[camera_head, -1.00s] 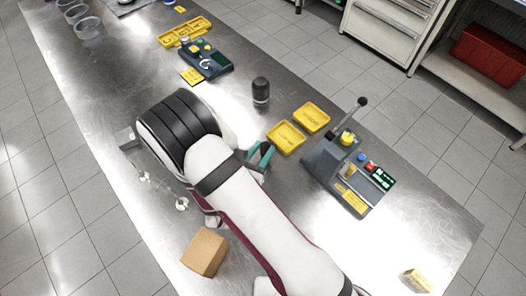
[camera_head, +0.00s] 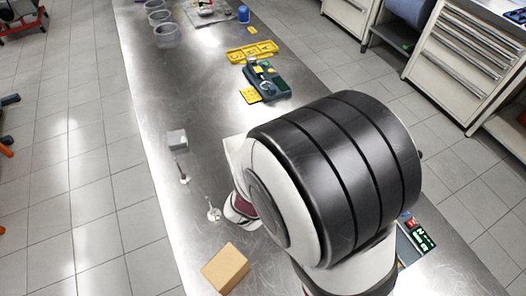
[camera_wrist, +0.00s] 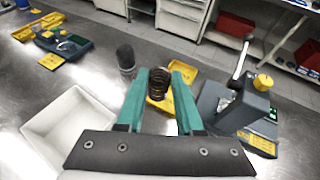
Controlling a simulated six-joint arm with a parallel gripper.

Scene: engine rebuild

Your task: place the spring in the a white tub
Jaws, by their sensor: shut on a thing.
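The spring (camera_wrist: 158,84), a dark coppery coil, stands upright between the teal fingertips of my gripper (camera_wrist: 161,76) in the wrist view. My gripper is shut on it, in the air above the bench. The white tub (camera_wrist: 44,129) is an open square box at the left of the wrist view, left of the fingers. The inside that shows looks empty; its near right part is hidden behind the gripper. In the head view my large black-and-white arm joint hides the gripper and the spring.
Beyond the fingers in the wrist view are a dark cylinder (camera_wrist: 126,61), a yellow tray (camera_wrist: 186,106) and a grey lever press (camera_wrist: 238,108).

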